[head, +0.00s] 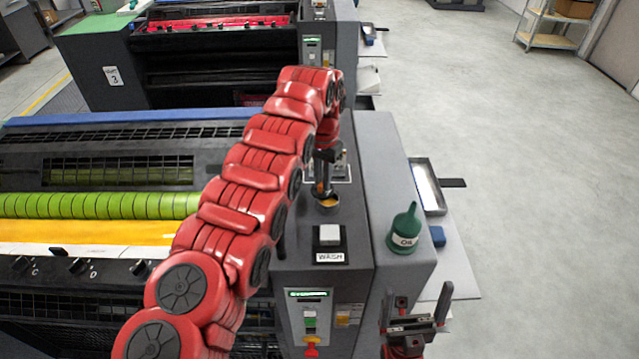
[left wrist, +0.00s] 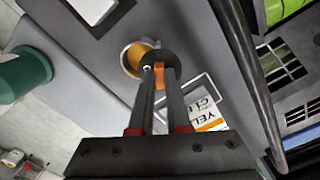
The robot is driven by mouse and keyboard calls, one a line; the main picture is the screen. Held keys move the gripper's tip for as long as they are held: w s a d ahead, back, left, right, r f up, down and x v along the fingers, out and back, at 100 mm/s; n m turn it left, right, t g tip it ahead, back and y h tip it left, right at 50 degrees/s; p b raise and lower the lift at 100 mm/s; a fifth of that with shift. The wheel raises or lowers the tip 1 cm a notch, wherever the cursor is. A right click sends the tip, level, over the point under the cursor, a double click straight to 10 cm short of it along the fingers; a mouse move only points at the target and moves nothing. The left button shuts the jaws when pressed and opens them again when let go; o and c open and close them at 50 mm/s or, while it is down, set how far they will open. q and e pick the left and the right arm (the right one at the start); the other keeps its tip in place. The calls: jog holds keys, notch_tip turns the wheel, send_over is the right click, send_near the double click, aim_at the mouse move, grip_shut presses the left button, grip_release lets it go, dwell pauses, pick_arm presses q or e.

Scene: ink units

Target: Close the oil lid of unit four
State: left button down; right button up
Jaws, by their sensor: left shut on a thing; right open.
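The near printing unit has a round oil filler opening (head: 328,201) on its grey top; it also shows in the left wrist view (left wrist: 133,60) with amber inside. The dark round oil lid (left wrist: 172,57) with an orange tab stands at the opening's edge, partly overlapping it in the left wrist view. I cannot tell its exact tilt. My left gripper (head: 324,186), which also shows in the left wrist view (left wrist: 160,72), is shut on the lid's orange tab. My right gripper (head: 421,300) is open and empty, low at the right side of the unit.
A WASH button (head: 329,235) lies in front of the opening. A green oil can (head: 405,229) stands on the side ledge. A grey tray (head: 428,185) sits farther right. Unit 3 (head: 113,76) stands behind. The floor at right is clear.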

pick_arm(q)
jog(key=m, duration=0.1)
jog(key=m+b, duration=0.1)
jog(key=shift+s+d+f+m+b, duration=0.15)
jog(key=shift+s+d+m+b, duration=0.15)
jog(key=shift+m+b, duration=0.1)
jog(key=m, duration=0.1)
jog(key=m+b, duration=0.2)
jog(key=shift+s+d+m, duration=0.25)
jog(key=shift+s+m, duration=0.05)
jog(key=m, duration=0.1)
jog(key=m+b, duration=0.1)
jog(key=m, duration=0.1)
jog(key=shift+s+d+b, duration=0.1)
jog(key=shift+s+b, duration=0.2)
jog(key=shift+s, duration=0.1)
jog(key=shift+s+r+m+b, duration=0.1)
jog(key=shift+s+m+b, duration=0.1)
jog(key=shift+m, duration=0.35)
jog(key=shift+s+r+m+b, duration=0.1)
jog(key=shift+m+b, duration=0.1)
jog(key=shift+m, duration=0.35)
jog(key=c, duration=0.9)
grip_release()
